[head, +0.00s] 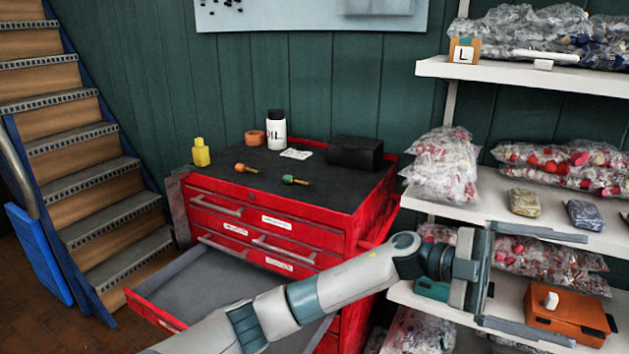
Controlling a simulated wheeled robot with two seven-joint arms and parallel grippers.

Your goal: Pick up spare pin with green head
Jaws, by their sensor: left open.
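The spare pin with the green head (289,179) lies on the dark top of the red tool cabinet (361,221). Its green head points left and a thin shaft points right. A similar pin with an orange head (241,167) lies to its left. My left gripper (580,291) is open, well to the right of the cabinet, in front of the white shelves. Its two fingers point right, one above and one below, with nothing held between them. My right gripper is not in view.
A yellow bottle (201,153), an orange ring-like part (255,138), a white oil bottle (276,131) and a black box (355,152) stand on the cabinet. An open drawer (205,281) juts out in front. Shelves (484,203) with bagged parts and an orange case (566,316) stand right.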

